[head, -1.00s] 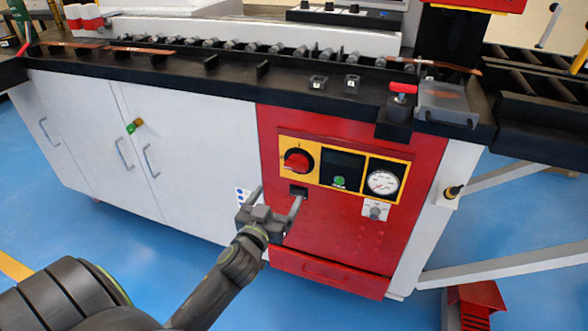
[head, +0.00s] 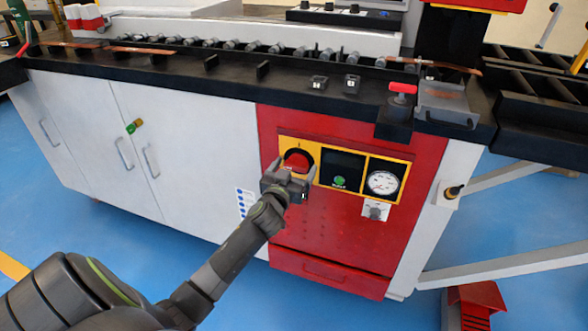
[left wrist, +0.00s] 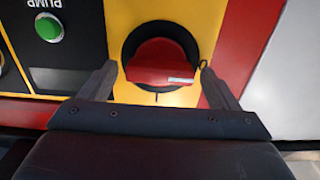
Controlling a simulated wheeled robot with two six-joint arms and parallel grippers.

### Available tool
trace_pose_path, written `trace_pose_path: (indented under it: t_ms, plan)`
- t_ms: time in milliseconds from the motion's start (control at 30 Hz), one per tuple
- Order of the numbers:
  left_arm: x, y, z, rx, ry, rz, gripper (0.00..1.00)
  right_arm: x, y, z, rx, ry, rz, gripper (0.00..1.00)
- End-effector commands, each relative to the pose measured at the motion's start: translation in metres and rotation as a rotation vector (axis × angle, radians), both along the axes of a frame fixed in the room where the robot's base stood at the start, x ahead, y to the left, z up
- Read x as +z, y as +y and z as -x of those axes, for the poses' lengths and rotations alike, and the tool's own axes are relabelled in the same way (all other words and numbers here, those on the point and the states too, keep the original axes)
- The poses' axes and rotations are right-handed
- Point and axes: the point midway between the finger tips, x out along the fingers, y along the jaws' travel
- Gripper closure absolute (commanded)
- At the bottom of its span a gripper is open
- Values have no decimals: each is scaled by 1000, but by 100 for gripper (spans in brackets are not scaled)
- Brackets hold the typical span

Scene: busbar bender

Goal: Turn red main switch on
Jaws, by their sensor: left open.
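The red main switch (head: 298,160) is a round red knob in a black ring on the yellow panel of the red cabinet front. My left gripper (head: 291,172) is in front of it and hides its lower part in the head view. In the left wrist view, the switch (left wrist: 162,62) sits between the two fingers of the open left gripper (left wrist: 157,75). The fingers stand apart from the knob on both sides. A white mark shows near the right end of its grip bar. My right gripper is not in view.
A green pump button (head: 339,182) and a round gauge (head: 383,183) are to the right of the switch. A small grey knob (head: 375,210) is below the gauge. The black bench top (head: 225,75) overhangs above. White cabinet doors (head: 180,140) are to the left.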

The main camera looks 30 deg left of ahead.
Motion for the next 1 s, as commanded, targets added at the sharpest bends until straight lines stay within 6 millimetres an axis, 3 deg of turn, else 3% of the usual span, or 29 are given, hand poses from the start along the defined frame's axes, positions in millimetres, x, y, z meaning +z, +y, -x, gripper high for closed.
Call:
trace_pose_path:
  t_ms: [100, 433, 767, 1000]
  plan:
    - [0, 0, 0, 0, 0, 0, 18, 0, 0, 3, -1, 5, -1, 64]
    - [0, 0, 0, 0, 0, 0, 61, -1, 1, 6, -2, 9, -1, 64]
    - [0, -1, 0, 0, 11, -45, 61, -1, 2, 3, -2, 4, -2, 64]
    - [0, -1, 0, -1, 46, -186, 61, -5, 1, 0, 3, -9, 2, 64]
